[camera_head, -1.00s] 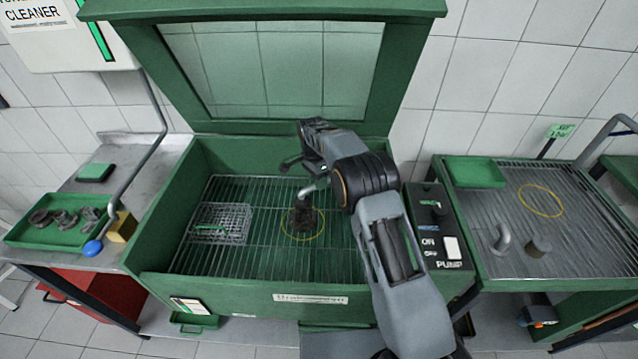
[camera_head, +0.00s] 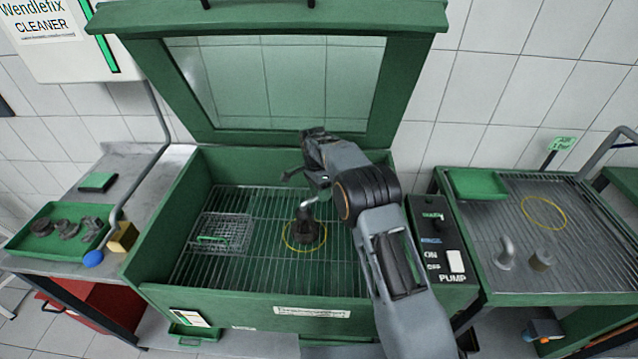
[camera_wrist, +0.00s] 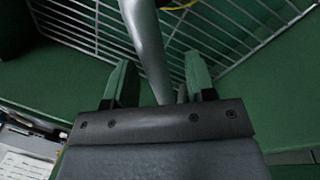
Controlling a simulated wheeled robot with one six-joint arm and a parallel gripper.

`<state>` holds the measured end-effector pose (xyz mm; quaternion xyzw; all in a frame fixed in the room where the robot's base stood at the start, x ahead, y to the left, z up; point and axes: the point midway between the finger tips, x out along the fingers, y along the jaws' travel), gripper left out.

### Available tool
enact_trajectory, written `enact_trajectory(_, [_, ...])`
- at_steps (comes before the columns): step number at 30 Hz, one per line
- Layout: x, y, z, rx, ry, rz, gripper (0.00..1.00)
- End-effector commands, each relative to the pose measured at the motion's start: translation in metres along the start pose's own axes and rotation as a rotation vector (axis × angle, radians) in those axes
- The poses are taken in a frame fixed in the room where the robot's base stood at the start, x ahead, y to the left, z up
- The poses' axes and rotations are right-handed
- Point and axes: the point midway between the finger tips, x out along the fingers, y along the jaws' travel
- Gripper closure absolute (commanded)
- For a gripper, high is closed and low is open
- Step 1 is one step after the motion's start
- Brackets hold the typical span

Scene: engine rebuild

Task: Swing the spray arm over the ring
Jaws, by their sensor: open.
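The yellow ring (camera_head: 304,249) is marked on the wire grid of the green wash basin. A dark part (camera_head: 304,232) stands inside it. The grey bent pipe of the spray arm (camera_head: 308,202) shows just above that part, its end seeming to point down at it; the rest is hidden behind my arm. In the wrist view the grey pipe (camera_wrist: 147,45) runs between my gripper's two green fingers (camera_wrist: 160,82), which are apart and not closed on it. A bit of the yellow ring (camera_wrist: 178,7) shows at the top there. In the head view my gripper (camera_head: 291,176) is above the basin's back part.
A wire basket (camera_head: 222,232) lies on the grid at left. The basin's lid (camera_head: 285,125) stands open behind. A pump switch panel (camera_head: 440,240) is at right. A drain table with another yellow ring (camera_head: 544,212) stands further right. A tray of parts (camera_head: 35,240) is at left.

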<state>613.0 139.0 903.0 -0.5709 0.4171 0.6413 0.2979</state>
Motion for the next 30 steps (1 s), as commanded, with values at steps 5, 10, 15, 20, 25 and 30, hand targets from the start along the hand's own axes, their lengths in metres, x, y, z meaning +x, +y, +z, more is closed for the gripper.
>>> enact_trajectory(5, [-0.023,-0.001,0.0,0.0,0.002,-0.006,0.49])
enact_trajectory(10, [-0.059,-0.001,0.0,0.0,0.001,-0.006,0.49])
enact_trajectory(15, [-0.09,-0.001,0.0,0.001,0.001,-0.006,0.49])
enact_trajectory(20, [-0.107,-0.001,-0.001,0.001,0.001,-0.005,0.49])
enact_trajectory(25, [-0.116,0.0,-0.001,0.001,0.0,-0.004,0.49])
enact_trajectory(30, [-0.118,0.0,-0.001,0.001,0.0,-0.003,0.49])
